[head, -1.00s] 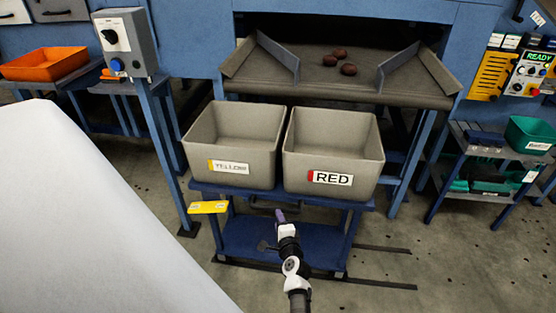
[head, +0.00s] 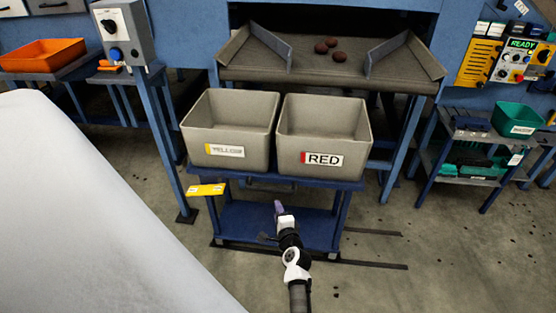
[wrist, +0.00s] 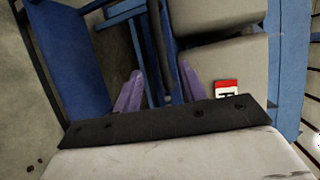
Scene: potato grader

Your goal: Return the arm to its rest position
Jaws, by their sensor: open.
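My gripper (head: 279,209) points toward the blue stand, low in front of the two grey bins in the head view. In the wrist view its two purple fingers (wrist: 160,92) stand apart with nothing between them. The yellow-labelled bin (head: 228,133) and the red-labelled bin (head: 323,137) stand side by side on the blue stand (head: 265,224). Both look empty inside. The red label also shows in the wrist view (wrist: 227,90), to the right of the fingers.
A yellow plate (head: 206,190) sticks out at the stand's left front corner. A control box post (head: 165,140) stands left. A green bin (head: 517,118) is at right. Floor is clear at lower right.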

